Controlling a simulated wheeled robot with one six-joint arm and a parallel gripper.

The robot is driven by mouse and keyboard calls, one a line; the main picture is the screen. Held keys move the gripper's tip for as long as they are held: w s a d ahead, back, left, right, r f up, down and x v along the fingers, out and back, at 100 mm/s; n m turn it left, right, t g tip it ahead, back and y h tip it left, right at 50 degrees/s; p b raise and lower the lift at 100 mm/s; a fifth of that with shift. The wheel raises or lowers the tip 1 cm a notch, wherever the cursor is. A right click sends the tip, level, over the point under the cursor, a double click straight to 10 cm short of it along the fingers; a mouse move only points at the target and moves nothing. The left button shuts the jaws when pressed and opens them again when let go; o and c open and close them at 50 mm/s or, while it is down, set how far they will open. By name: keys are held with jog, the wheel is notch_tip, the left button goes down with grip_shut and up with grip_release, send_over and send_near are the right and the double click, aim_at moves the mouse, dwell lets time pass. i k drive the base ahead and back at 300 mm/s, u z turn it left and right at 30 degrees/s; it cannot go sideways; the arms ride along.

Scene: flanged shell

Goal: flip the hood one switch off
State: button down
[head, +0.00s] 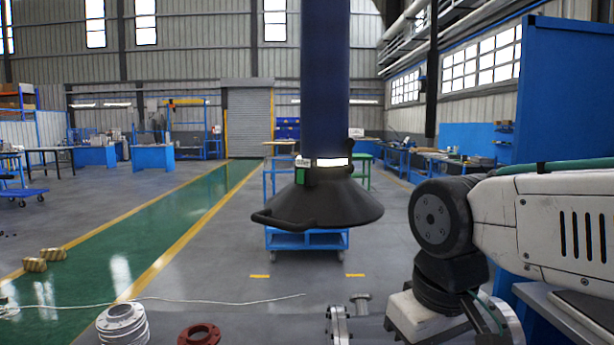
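A black cone-shaped extraction hood (325,203) hangs at the centre of the head view from a thick dark blue duct (325,80). A curved black handle runs along its lower left rim. A small green switch box (302,175) sits on the left of the hood's neck, under a white label. I cannot tell the switch's position at this size. A second small label stands at the neck's right. My arm reaches in from the right, with its wrist bent down at the lower right, apart from the hood. My gripper's fingers do not show.
A white flanged stack (122,325), a reddish ring (199,334) and a metal flanged part (340,325) stand along the bottom edge. A blue cart (308,239) is behind the hood. A blue panel (565,95) rises at right. Open floor lies left of the hood.

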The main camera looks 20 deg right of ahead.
aim_at(301, 179)
jog(key=u, duration=0.05)
jog(key=k, duration=0.65)
jog(key=z, duration=0.45)
jog(key=i, duration=1.05)
jog(key=u, duration=0.55)
